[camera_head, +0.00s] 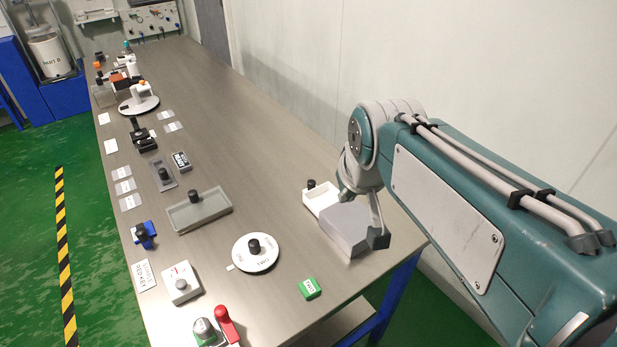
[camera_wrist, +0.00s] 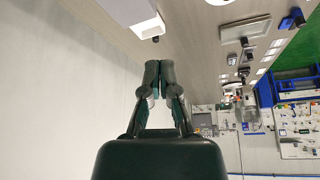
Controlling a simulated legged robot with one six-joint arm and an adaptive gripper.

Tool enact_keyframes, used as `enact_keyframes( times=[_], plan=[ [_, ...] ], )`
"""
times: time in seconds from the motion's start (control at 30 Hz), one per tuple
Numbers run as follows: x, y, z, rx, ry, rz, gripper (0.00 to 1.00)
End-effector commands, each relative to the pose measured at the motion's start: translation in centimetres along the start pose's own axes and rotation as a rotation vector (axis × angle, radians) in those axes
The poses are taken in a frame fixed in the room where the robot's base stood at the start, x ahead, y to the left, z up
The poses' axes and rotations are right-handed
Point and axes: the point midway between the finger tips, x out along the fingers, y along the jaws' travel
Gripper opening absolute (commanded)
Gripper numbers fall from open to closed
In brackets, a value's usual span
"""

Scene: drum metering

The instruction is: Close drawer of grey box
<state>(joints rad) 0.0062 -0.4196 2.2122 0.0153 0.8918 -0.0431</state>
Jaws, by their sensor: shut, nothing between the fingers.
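The grey box (camera_head: 343,230) stands on the right side of the table, near its right edge. Its white drawer (camera_head: 320,202) is pulled out on the far side, with a black knob (camera_head: 311,184) at its front. In the wrist view the drawer (camera_wrist: 147,27) and its knob (camera_wrist: 155,39) show at the top, with part of the box cut off by the frame. My gripper (camera_wrist: 159,66) is shut and empty, its fingertips apart from the drawer in that view. In the head view my arm covers part of the box and drawer, and my fingertips cannot be made out clearly.
A white round dial (camera_head: 255,254), a green block (camera_head: 309,288) and a grey tray (camera_head: 199,211) stand left of the box. More devices line the table's left side. A pale wall runs along the right. The table beyond the drawer is clear.

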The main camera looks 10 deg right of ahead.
Motion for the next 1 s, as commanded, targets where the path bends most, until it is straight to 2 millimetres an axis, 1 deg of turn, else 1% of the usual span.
enact_keyframes(
  times=[0.03, 0.2, 0.27, 0.4, 0.47, 0.57, 0.67, 0.7, 0.87, 1.0],
  plan=[
    [0.7, 0.1, -1.6, -0.003, -0.01, -0.001, 0.0],
    [3.1, 0.3, -6.8, -0.017, -0.028, -0.007, 0.0],
    [4.2, 0.4, -8.6, -0.022, -0.034, -0.008, 0.0],
    [7.2, 0.6, -12.4, -0.033, -0.047, -0.013, 0.0],
    [8.7, 0.7, -14.0, -0.038, -0.054, -0.015, 0.0],
    [11.3, 0.9, -16.3, -0.045, -0.063, -0.019, 0.0],
    [14.3, 1.1, -18.4, -0.053, -0.073, -0.023, 0.0],
    [15.6, 1.2, -19.2, -0.056, -0.078, -0.025, 0.0],
    [20.9, 1.5, -21.8, -0.068, -0.094, -0.031, 0.0],
    [25.9, 1.8, -23.3, -0.079, -0.108, -0.036, 0.0]
  ],
)
